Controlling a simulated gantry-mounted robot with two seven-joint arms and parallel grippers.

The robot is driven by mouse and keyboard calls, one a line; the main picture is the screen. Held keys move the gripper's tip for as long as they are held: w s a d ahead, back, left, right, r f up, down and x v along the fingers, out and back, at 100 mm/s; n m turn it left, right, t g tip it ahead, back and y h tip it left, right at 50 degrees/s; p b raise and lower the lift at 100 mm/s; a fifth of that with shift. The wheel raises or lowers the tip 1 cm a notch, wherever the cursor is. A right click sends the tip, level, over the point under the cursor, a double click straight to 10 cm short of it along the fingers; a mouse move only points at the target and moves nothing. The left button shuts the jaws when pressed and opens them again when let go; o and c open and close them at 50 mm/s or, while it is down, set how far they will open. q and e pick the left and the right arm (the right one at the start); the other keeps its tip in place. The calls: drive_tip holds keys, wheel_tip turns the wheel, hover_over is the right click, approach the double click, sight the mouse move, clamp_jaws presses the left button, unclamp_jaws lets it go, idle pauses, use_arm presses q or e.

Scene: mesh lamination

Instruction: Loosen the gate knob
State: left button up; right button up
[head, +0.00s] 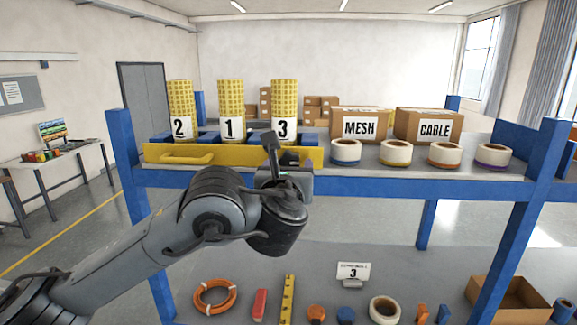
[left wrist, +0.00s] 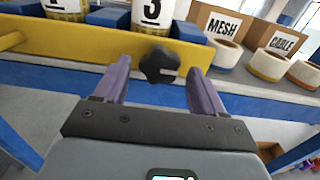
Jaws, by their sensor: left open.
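The gate knob (left wrist: 158,66) is a black lobed knob on the front of the yellow gate (left wrist: 90,43), near its right end, in the left wrist view. The yellow gate (head: 235,155) also shows in the head view, running along the front of the shelf, with a yellow handle (head: 186,158) to the left. My left gripper (left wrist: 160,72) is open, its two purple fingers on either side of the knob in the picture. I cannot tell whether they touch it. In the head view my left gripper (head: 282,160) is in front of the gate's right end and largely hides the knob. My right gripper is out of view.
Yellow mesh rolls marked 2 (head: 181,105), 1 (head: 231,105) and 3 (head: 285,102) stand behind the gate. A MESH box (head: 360,124), a CABLE box (head: 429,125) and several tape rolls (head: 397,153) sit to the right. The lower shelf (head: 240,262) holds loose items.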

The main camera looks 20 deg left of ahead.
use_arm(q)
drive_tip(key=shift+w+a, duration=0.1)
drive_tip(key=shift+w, duration=0.1)
drive_tip(key=c, duration=1.1)
drive_tip(key=shift+o, duration=0.2)
drive_tip(key=n+b, duration=1.3)
drive_tip(key=n, duration=0.3)
drive_tip(key=shift+b, duration=0.35)
drive_tip(key=shift+n+b, duration=0.35)
drive_tip(key=shift+n, duration=0.55)
drive_tip(key=shift+r, duration=0.1)
